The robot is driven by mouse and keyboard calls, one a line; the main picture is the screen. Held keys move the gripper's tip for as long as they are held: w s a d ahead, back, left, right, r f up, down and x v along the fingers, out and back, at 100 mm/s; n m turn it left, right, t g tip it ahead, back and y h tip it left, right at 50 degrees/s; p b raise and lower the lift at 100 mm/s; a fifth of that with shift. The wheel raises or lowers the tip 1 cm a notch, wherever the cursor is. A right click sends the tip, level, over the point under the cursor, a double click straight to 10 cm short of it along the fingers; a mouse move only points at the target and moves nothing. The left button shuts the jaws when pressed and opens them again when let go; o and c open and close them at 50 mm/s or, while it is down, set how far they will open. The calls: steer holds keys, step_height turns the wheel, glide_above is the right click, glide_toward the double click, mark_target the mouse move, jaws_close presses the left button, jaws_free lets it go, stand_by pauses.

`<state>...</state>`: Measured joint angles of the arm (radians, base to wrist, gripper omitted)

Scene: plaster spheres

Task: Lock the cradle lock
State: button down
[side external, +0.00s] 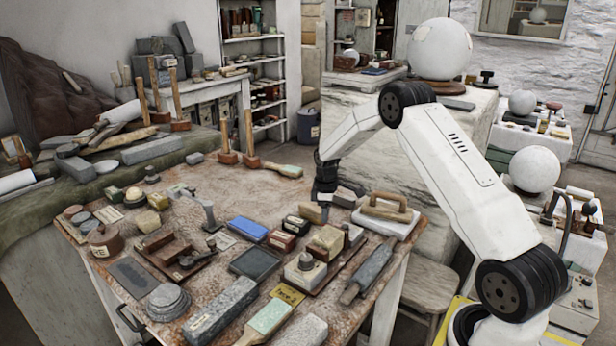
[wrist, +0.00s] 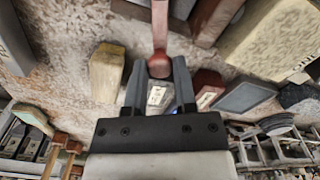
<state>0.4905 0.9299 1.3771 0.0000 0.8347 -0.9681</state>
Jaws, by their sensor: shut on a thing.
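In the wrist view, my gripper (wrist: 160,66) has its two grey fingers on either side of the rounded end of a red lever (wrist: 159,30). It is shut on this lever, whose shaft runs up out of the picture. In the side view, my gripper (side external: 325,198) points down at the back right of the bench top. It hides the lever there. I cannot tell which part the lever joins, or whether the lock is locked.
A tan block (wrist: 107,72) and a small labelled grey block (wrist: 159,98) lie near the fingers. A plaster float with a wooden handle (side external: 388,207) stands right of my gripper. Blocks and tools crowd the bench (side external: 275,205). A large white sphere (side external: 439,49) stands behind.

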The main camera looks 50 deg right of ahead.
stand_by(0.8)
steer(key=shift+s+a+n, duration=0.2)
steer(key=shift+a+n, duration=0.3)
steer(key=shift+n, duration=0.7)
steer(key=shift+c, duration=2.1)
jaws_free()
steer(key=shift+d+m, duration=0.1)
steer(key=shift+m, duration=0.3)
